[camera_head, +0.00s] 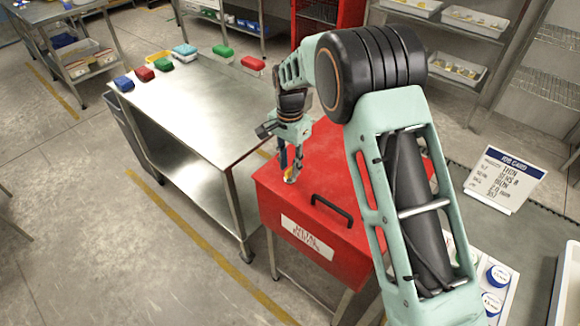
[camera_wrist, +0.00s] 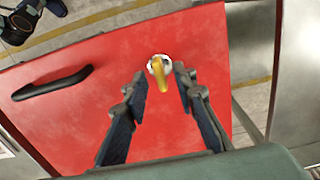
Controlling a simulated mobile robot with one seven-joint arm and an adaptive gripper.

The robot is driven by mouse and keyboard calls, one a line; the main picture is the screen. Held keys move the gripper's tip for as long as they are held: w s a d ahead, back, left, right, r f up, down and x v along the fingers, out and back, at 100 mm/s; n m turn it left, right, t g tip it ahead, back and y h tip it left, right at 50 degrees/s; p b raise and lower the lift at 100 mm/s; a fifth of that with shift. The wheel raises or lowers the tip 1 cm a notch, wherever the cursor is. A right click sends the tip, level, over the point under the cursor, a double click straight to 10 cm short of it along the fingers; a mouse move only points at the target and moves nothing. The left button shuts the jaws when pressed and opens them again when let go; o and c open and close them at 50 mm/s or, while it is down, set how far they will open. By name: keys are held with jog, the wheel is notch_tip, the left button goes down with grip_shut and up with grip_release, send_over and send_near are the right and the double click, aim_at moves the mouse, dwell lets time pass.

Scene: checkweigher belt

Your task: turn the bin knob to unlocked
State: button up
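The red bin (camera_head: 345,255) stands in the middle of the head view, with a white label (camera_head: 307,237) on its front and a black handle (camera_head: 332,210) on its lid. The bin knob, a yellow lever on a pale round base, sits on the lid and shows in the wrist view (camera_wrist: 159,72). My gripper (camera_head: 287,170) points down over the knob. In the wrist view its two dark fingers (camera_wrist: 160,82) are spread on either side of the knob with gaps, and nothing is between them in a grip. The knob is partly hidden by the fingers in the head view.
A steel table (camera_head: 195,105) stands left of the bin, with several coloured tubs along its far edge. A job card (camera_head: 504,180) stands on the grey surface at right. Shelves with trays and a red cabinet are behind.

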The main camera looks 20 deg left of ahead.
jog(key=shift+f, duration=0.75)
grip_shut()
